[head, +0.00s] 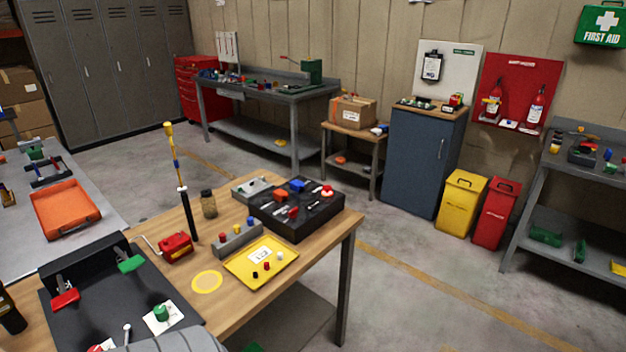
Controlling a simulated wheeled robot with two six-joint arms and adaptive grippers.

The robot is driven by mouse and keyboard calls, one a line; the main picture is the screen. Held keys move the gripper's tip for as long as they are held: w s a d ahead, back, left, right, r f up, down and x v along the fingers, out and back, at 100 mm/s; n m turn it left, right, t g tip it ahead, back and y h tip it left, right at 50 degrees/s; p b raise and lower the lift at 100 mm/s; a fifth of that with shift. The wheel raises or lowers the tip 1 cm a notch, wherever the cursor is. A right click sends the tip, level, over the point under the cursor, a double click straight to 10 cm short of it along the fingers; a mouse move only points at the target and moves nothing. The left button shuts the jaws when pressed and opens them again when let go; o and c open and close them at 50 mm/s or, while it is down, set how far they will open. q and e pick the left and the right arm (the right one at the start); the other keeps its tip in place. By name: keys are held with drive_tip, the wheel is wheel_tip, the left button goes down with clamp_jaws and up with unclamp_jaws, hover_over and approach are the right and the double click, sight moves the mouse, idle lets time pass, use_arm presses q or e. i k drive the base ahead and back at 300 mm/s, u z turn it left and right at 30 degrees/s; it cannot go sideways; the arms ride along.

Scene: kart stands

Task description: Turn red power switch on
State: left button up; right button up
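A black panel (112,308) on the near left of the wooden table carries two lever-like parts, one with a red handle (65,299) and one with a green handle (130,264). A green knob (161,312) sits on a white plate (165,322) on the panel. A further red part (101,346) is cut off by the bottom edge. I cannot tell for certain which red part is the power switch, or its on or off position. Neither gripper can be made out. A grey ribbed shape at the bottom edge covers part of the panel.
The wooden table (228,305) also holds a red box with a crank (176,247), a tall yellow-and-black rod (187,212), a yellow tray (240,268) and a black tool tray (325,222). A grey bench (92,232) with an orange tray (68,209) stands left.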

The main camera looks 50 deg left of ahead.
sight(292, 214)
drive_tip(key=u, duration=0.45)
drive_tip(key=i, duration=1)
drive_tip(key=u, duration=0.7)
